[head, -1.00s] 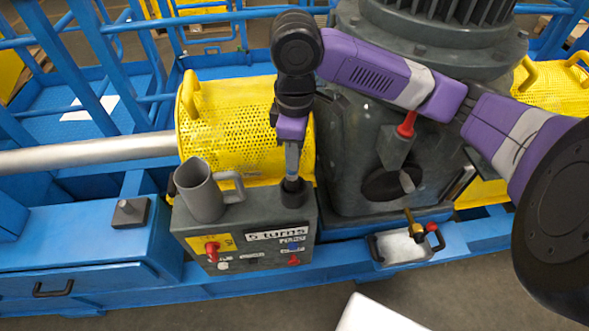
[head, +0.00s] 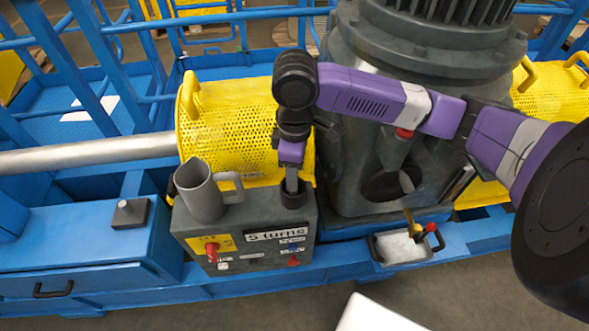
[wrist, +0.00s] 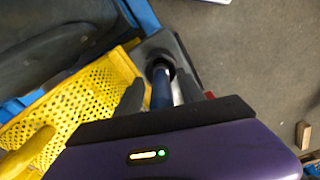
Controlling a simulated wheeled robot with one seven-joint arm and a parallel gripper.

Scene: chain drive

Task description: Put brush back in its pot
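The pot (head: 293,197) is a short black cylinder at the back right corner of the grey control box. My gripper (head: 291,172) is directly above it, pointing down. In the wrist view, the brush's blue handle (wrist: 160,90) stands between the two dark fingers of my gripper (wrist: 158,92), which look closed on it. The handle's lower end reaches into the dark round mouth of the pot (wrist: 158,67). The bristles are hidden, and I cannot tell how deep the brush sits.
A grey jug (head: 203,193) stands on the control box (head: 225,225) just left of the pot. A yellow perforated guard (head: 228,125) is behind, and a large dark gear housing (head: 350,180) is close on the right. A tray (head: 395,249) sits lower right.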

